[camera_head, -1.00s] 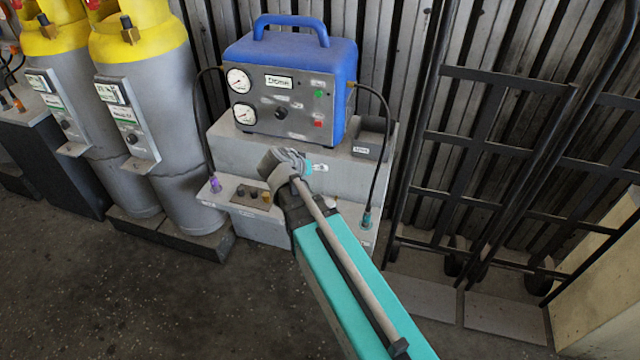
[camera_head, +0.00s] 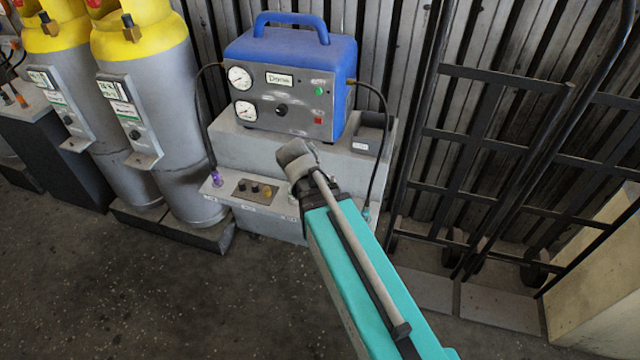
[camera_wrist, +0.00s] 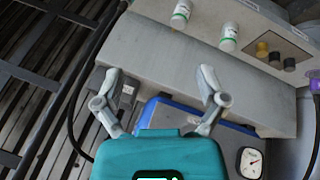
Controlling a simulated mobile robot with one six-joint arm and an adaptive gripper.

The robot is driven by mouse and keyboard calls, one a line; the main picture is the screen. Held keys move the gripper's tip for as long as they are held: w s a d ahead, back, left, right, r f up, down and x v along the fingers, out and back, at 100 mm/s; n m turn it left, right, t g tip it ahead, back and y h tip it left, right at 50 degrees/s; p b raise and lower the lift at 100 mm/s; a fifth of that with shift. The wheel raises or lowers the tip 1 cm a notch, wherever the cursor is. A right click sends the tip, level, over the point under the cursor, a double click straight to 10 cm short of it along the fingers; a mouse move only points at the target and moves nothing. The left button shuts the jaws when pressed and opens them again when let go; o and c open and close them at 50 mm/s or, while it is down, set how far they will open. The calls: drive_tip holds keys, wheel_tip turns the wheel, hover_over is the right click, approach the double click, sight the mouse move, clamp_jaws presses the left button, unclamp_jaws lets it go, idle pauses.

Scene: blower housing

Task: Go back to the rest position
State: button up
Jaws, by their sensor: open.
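My gripper (camera_wrist: 160,82) shows in the wrist view with its two grey fingers spread wide and nothing between them. The fingers are over the grey stepped stand (camera_wrist: 150,50), and the blue machine (camera_wrist: 185,112) lies behind them in the picture. In the head view my arm reaches up from the lower right toward the front of that stand (camera_head: 240,150). The fingers cannot be made out there, hidden behind my arm's end. The blue machine (camera_head: 290,85) stands upright on the stand, with two round gauges on its front.
Grey gas cylinders with yellow tops (camera_head: 150,90) stand at the left. Black hand trucks (camera_head: 480,145) lean on the corrugated wall at the right. Hoses (camera_head: 384,130) hang beside the blue machine. A pale box (camera_head: 595,280) is at the lower right. The floor at lower left is clear.

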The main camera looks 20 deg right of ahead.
idle(0.4)
drive_tip(key=s+a+r+n+g+y+p, duration=0.2)
drive_tip(key=s+a+n+y+p, duration=0.1)
drive_tip(key=s, duration=0.4)
drive_tip(key=shift+s+g+y+p, duration=0.4)
drive_tip(key=shift+y+p, duration=0.15)
drive_tip(key=shift+y, duration=0.35)
drive_tip(key=shift+w, duration=0.1)
idle(0.3)
